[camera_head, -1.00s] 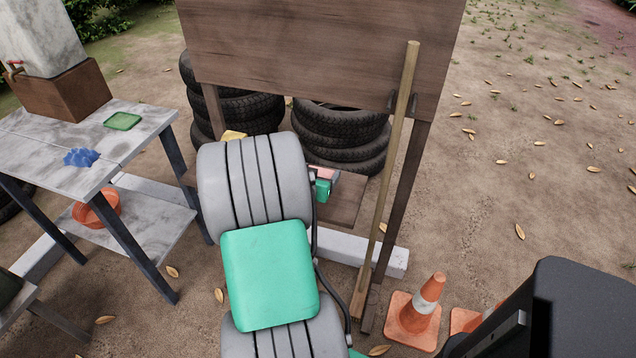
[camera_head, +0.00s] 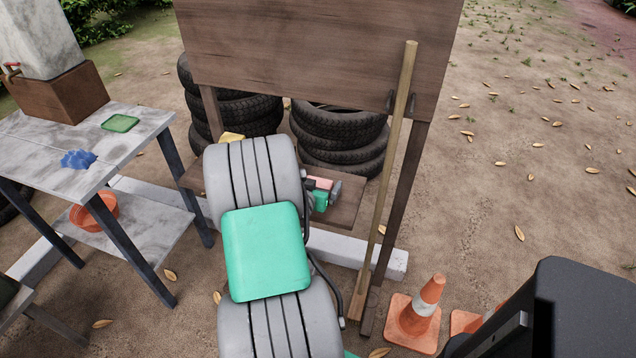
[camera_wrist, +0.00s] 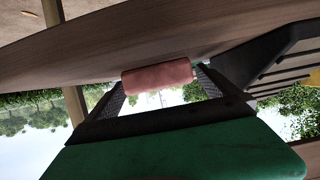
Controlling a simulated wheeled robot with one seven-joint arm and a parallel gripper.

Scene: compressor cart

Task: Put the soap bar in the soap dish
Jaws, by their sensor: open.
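The soap bar, a pink block (camera_wrist: 160,77), lies against the wooden shelf surface in the wrist view. My gripper (camera_wrist: 160,80) is open, with one fingertip near each end of the bar; I cannot tell whether they touch it. In the head view the pink bar (camera_head: 323,183) shows beside my gripper (camera_head: 326,193) over the small wooden shelf, partly hidden by my arm. The soap dish, apparently the shallow green tray (camera_head: 120,123), sits empty on the grey table at the left.
A yellow block (camera_head: 231,137) lies on the shelf (camera_head: 345,204). A broom (camera_head: 392,170) leans at the right, near a traffic cone (camera_head: 420,308). Stacked tires (camera_head: 340,135) stand behind.

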